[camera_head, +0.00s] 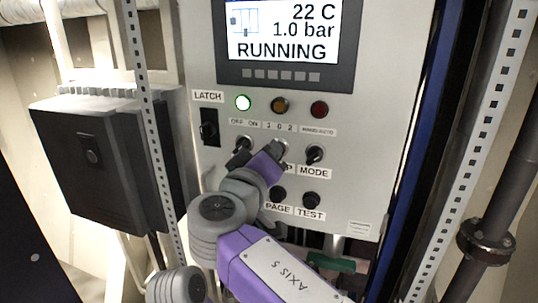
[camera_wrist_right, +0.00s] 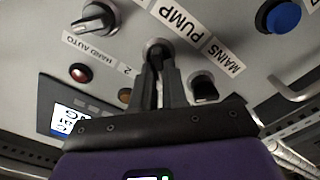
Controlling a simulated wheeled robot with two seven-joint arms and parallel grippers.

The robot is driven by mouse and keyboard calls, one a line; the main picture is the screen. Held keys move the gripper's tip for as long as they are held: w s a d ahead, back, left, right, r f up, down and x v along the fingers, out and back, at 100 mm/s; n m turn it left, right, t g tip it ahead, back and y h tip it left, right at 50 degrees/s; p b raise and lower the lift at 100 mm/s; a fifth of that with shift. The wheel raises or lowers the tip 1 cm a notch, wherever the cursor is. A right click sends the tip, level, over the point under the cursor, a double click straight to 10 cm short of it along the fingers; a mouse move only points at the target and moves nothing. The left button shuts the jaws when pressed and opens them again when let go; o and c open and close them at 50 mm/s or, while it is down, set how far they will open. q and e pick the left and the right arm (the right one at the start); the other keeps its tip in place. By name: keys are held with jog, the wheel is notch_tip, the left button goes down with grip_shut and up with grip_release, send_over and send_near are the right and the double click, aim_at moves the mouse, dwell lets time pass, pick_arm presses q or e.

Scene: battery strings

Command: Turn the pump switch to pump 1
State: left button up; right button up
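The pump switch (camera_wrist_right: 157,50) is a black knob on a silver collar beside the PUMP label in the right wrist view. In the head view its collar (camera_head: 279,146) shows under the "1 0 2" label, with the knob mostly hidden by my purple right gripper. The fingers of my right gripper (camera_wrist_right: 158,75) reach up to the knob, one on each side with a narrow gap between, and look closed on it. Which mark the knob points at is hard to tell. My left gripper is in neither view.
The MAINS switch (camera_head: 243,146) is close on the left and the MODE switch (camera_head: 315,154) on the right. PAGE and TEST buttons (camera_head: 311,200) sit below. A blue button (camera_wrist_right: 283,17) shows in the wrist view.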

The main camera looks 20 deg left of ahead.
jog(key=o, duration=0.4)
jog(key=s+b, duration=0.2)
jog(key=s, duration=0.5)
jog(key=shift+s, duration=0.35)
jog(key=shift+a, duration=0.1)
